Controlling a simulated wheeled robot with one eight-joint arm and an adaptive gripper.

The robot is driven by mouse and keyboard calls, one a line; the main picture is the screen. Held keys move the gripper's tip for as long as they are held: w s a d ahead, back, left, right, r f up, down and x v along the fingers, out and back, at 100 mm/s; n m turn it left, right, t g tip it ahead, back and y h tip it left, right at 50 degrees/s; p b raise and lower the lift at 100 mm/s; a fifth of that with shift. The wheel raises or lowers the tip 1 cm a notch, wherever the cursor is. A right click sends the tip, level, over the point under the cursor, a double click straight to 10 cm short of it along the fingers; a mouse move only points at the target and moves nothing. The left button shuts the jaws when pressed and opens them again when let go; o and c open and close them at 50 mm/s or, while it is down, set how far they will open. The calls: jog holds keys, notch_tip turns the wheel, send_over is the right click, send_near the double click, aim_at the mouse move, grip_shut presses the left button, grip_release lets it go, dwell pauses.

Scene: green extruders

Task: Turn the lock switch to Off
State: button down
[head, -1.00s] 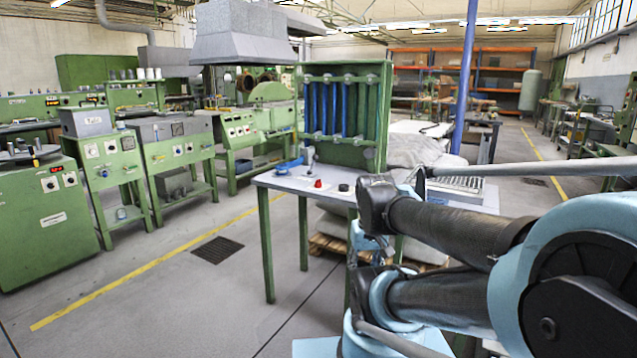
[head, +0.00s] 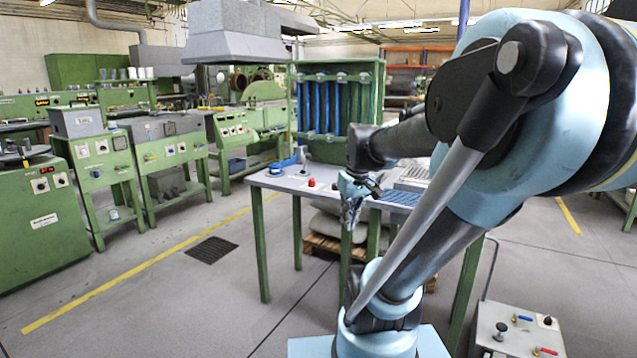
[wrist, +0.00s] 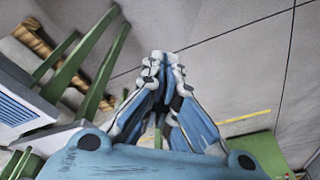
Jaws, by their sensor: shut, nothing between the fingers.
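I cannot tell which control is the lock switch. A low grey panel (head: 518,333) at the lower right of the head view carries a black knob (head: 501,327), a blue lever (head: 523,318) and a red lever (head: 546,351). A red knob (head: 311,182) stands on the workbench. No switch markings are readable. My gripper (head: 351,226) points down in front of the bench edge, well left of the low panel. In the wrist view my gripper (wrist: 165,58) has its fingertips together, with nothing between them and bare floor beyond.
The green-legged workbench (head: 275,183) stands behind my gripper, with a blue tool (head: 285,165) on it. Green machines with knobs (head: 95,170) line the left. A floor grate (head: 211,249) and open grey floor lie left of the bench.

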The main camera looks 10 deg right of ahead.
aim_at(312, 182)
jog(key=w+r+n+y, duration=0.15)
jog(key=w+r, duration=0.25)
jog(key=w, duration=0.6)
jog(key=w+r+n, duration=0.3)
jog(key=w, duration=0.7)
jog(key=w+d+f+n+y, duration=0.1)
jog(key=w+d+n, duration=0.2)
jog(key=w, duration=1.7)
jog(key=x, duration=0.9)
jog(key=shift+a+f, duration=0.15)
jog(key=shift+a, duration=0.2)
jog(key=shift+w+a+f+n, duration=0.15)
jog(key=shift+w+a, duration=0.15)
jog(key=shift+a, duration=0.15)
jog(key=shift+w+a+r+n, duration=0.1)
jog(key=shift+w+a, duration=0.2)
jog(key=shift+a, duration=0.2)
jog(key=shift+w+a, duration=0.55)
jog(key=shift+a, duration=0.2)
jog(key=shift+d, duration=0.2)
